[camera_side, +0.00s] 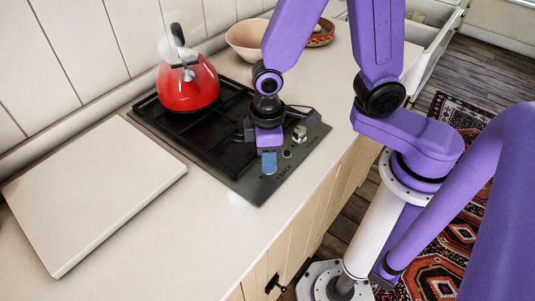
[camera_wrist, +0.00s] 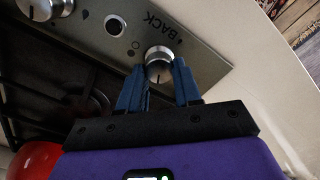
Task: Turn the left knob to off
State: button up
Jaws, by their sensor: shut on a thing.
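The hob (camera_side: 225,155) has two silver knobs on its front control strip. My gripper (camera_side: 269,160) reaches down over the strip at the knob nearer the cutting board and hides it in the side view. In the wrist view the blue fingers of my gripper (camera_wrist: 158,72) are shut on this left knob (camera_wrist: 158,60), one on each side. It sits beside the word BACK. A dark pointer line shows on its face, partly in shadow. The other knob (camera_side: 300,133) stands free, and it also shows at the top left of the wrist view (camera_wrist: 38,8).
A red kettle (camera_side: 187,88) stands on the back of the hob, with faint steam above it. A pale board (camera_side: 90,195) lies left of the hob. A pinkish bowl (camera_side: 247,40) and a patterned bowl (camera_side: 320,36) stand beyond. The front counter (camera_side: 210,230) is clear.

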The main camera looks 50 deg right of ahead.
jog(key=m, duration=0.5)
jog(key=shift+d+m, duration=0.1)
jog(key=shift+m, duration=0.3)
dwell(0.4)
jog(key=o, duration=1)
jog(key=shift+o, duration=0.2)
jog(key=shift+r, duration=0.1)
notch_tip(320, 180, up, 17)
jog(key=shift+r, duration=0.15)
jog(key=s+d+f+n, duration=0.6)
jog(key=s+d+n, duration=0.3)
jog(key=s, duration=0.3)
jog(key=shift+d+f+n, duration=0.25)
jog(key=shift+d+n, duration=0.05)
jog(key=shift+d, duration=0.05)
